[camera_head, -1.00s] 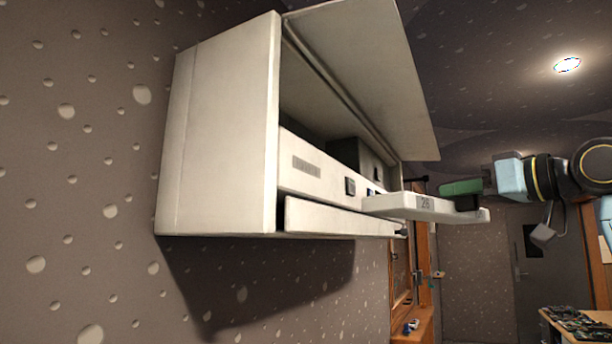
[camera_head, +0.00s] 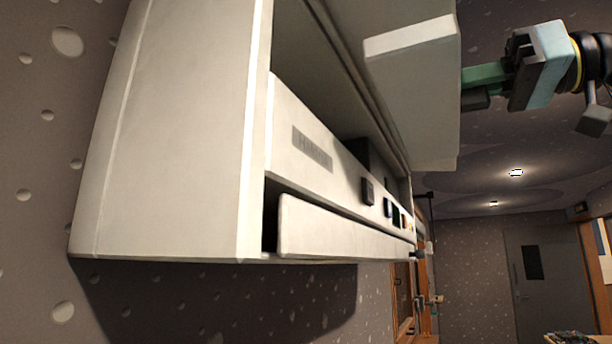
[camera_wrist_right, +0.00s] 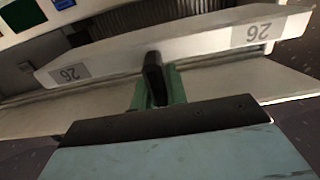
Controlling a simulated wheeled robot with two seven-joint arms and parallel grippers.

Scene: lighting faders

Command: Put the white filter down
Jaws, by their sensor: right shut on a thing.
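The white filter (camera_head: 410,38) is at the top centre of the head view, held in front of the cabinet's opening. Its bright near end faces me and its grey underside runs away behind it. In the right wrist view it is a long white bar (camera_wrist_right: 205,42) with a "26" label towards each end. The filter hides part of the cabinet's interior and lid. My left gripper is not in view.
The white wall cabinet (camera_head: 165,130) fills the left and centre. Its front panel (camera_head: 312,150) has several small coloured squares, with a lower white panel (camera_head: 340,232) beneath. A dark grey wall with pale dots (camera_head: 50,290) is behind. The room at right is open, with a door (camera_head: 545,265).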

